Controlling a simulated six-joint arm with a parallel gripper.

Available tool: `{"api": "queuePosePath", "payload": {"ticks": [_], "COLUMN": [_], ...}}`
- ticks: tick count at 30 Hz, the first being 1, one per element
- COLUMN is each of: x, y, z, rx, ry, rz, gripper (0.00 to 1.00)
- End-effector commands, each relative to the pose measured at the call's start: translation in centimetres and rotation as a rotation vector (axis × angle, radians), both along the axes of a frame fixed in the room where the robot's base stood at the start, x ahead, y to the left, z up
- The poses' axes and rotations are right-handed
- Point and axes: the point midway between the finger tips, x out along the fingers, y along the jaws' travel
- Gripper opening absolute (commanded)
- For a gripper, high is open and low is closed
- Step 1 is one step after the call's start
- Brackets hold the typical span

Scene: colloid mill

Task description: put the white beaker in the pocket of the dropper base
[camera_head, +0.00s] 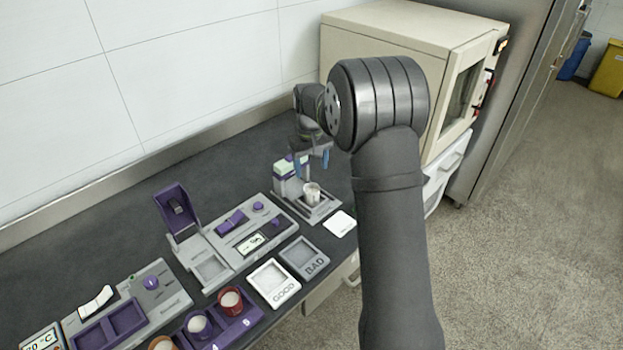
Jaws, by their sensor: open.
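The white beaker (312,194) stands upright at the dropper base (325,211), in front of the white and purple dropper body (287,184). I cannot tell from this distance whether its bottom sits fully down in the pocket. My gripper (311,163) is open above the beaker, with its blue fingertips apart and nothing between them. The fingertips look clear of the beaker's rim. My dark forearm passes just to the right of the dropper and hides part of the bench behind it.
A white card (342,223) lies right of the dropper base. GOOD (291,291) and BAD (322,265) trays sit along the front edge. A purple rack (240,323) holds several cups. A purple-lidded device (176,211) stands left. A cream oven (390,32) is behind my arm.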

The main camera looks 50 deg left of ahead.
Motion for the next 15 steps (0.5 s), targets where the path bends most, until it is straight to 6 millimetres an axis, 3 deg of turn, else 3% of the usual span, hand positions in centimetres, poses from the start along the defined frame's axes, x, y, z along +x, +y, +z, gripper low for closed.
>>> {"api": "queuePosePath", "payload": {"ticks": [6,15], "x": [-0.1,-0.1], "y": [0.0,0.0], "z": [2.2,2.4], "rx": [0.0,-0.001], "ry": [0.0,0.0], "rz": [0.0,0.0], "gripper": [0.65,0.65]}}
